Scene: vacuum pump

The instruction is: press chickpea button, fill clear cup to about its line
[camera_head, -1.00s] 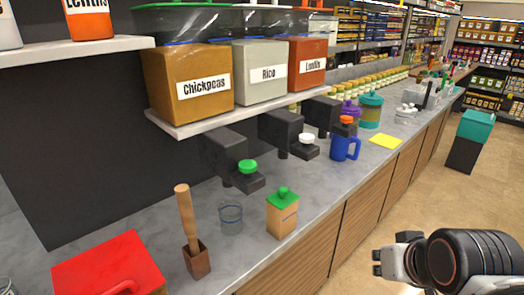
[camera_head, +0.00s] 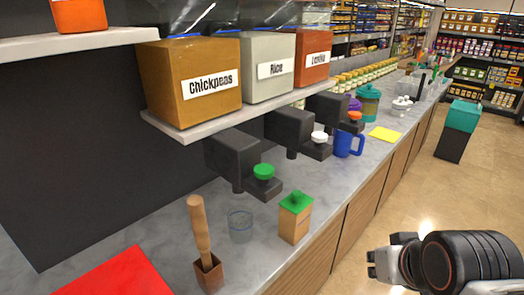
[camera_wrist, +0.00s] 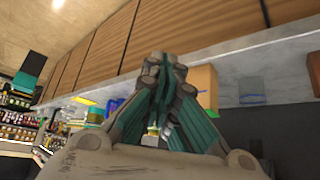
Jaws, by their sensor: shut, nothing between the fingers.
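The chickpea button is the green knob (camera_head: 264,171) on the black dispenser (camera_head: 232,155) under the orange-brown bin labelled Chickpeas (camera_head: 190,105). The clear cup (camera_head: 241,226) stands upright on the grey counter, below and a little left of the button. It looks empty; its line is too faint to read exactly. In the wrist view the cup (camera_wrist: 252,90) shows behind and right of my fingers. My gripper (camera_head: 381,263) is at the lower right in the head view, out over the floor, apart from cup and button. In the wrist view its fingertips (camera_wrist: 165,72) are together with nothing between them.
A wooden-handled tool in a brown holder (camera_head: 208,270) stands left of the cup, and a green-lidded box (camera_head: 295,222) right of it. Rice and lentil dispensers and a blue mug (camera_head: 347,144) stand further along the counter. The floor at right is clear near me.

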